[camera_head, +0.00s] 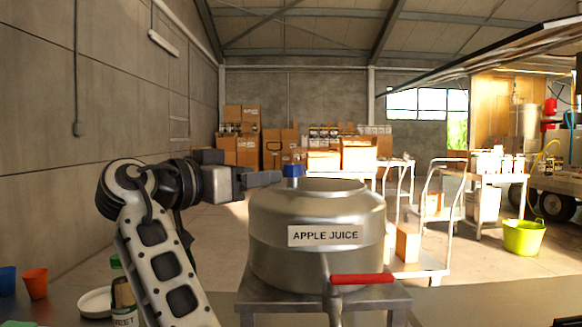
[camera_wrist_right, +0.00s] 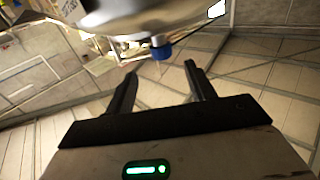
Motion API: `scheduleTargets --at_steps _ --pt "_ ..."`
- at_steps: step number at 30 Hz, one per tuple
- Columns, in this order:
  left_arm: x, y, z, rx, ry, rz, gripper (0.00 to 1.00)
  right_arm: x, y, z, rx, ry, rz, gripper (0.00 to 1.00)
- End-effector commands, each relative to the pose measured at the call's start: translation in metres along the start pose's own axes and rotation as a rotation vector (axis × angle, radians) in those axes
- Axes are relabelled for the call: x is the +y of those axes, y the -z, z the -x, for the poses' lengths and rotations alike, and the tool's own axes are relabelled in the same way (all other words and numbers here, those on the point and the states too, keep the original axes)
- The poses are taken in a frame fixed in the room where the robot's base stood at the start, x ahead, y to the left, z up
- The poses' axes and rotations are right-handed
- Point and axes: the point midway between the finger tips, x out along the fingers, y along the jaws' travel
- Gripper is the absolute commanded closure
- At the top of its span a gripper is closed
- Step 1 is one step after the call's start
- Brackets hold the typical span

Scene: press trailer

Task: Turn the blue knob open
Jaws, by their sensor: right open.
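The blue knob (camera_head: 292,170) sits on top of the metal tank (camera_head: 275,215) labelled APPLE JUICE, at the left of its top rim. My right gripper (camera_head: 268,178) comes from the left, with a fingertip close to the knob's left side. In the right wrist view, my right gripper (camera_wrist_right: 160,70) is open, and the blue knob (camera_wrist_right: 161,51) lies just beyond and between its fingertips. I see nothing held, and I cannot tell whether a finger touches the knob. My left gripper is not in view.
A red lever (camera_head: 363,279) is on the tap at the tank's front. A green-capped bottle (camera_head: 123,294), a white bowl (camera_head: 95,302) and an orange cup (camera_head: 36,283) stand at the lower left. A trolley (camera_head: 434,262) and a green tub (camera_head: 523,238) are behind, right.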

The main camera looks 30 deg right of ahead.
Motion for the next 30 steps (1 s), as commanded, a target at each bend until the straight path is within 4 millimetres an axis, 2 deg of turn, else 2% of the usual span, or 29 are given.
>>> scheduleTargets --at_steps 1,6,12,18,27,28,30 --pt "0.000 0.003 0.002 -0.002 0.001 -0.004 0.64 0.000 0.002 -0.013 -0.001 -0.004 0.002 0.46" --pt "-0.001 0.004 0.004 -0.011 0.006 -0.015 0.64 0.001 0.002 -0.049 0.000 -0.004 0.001 0.46" --pt "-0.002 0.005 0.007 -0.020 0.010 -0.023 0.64 0.000 0.001 -0.082 0.000 -0.001 0.002 0.46" --pt "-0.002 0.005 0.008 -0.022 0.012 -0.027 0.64 0.000 0.000 -0.098 -0.001 0.000 0.001 0.46" --pt "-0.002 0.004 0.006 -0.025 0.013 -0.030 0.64 0.000 -0.001 -0.100 0.000 0.001 0.001 0.46" --pt "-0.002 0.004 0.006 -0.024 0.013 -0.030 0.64 0.000 -0.001 -0.100 0.000 0.001 0.001 0.51" --pt "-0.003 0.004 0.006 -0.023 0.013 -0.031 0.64 0.000 -0.001 -0.100 0.000 0.001 0.001 0.71"
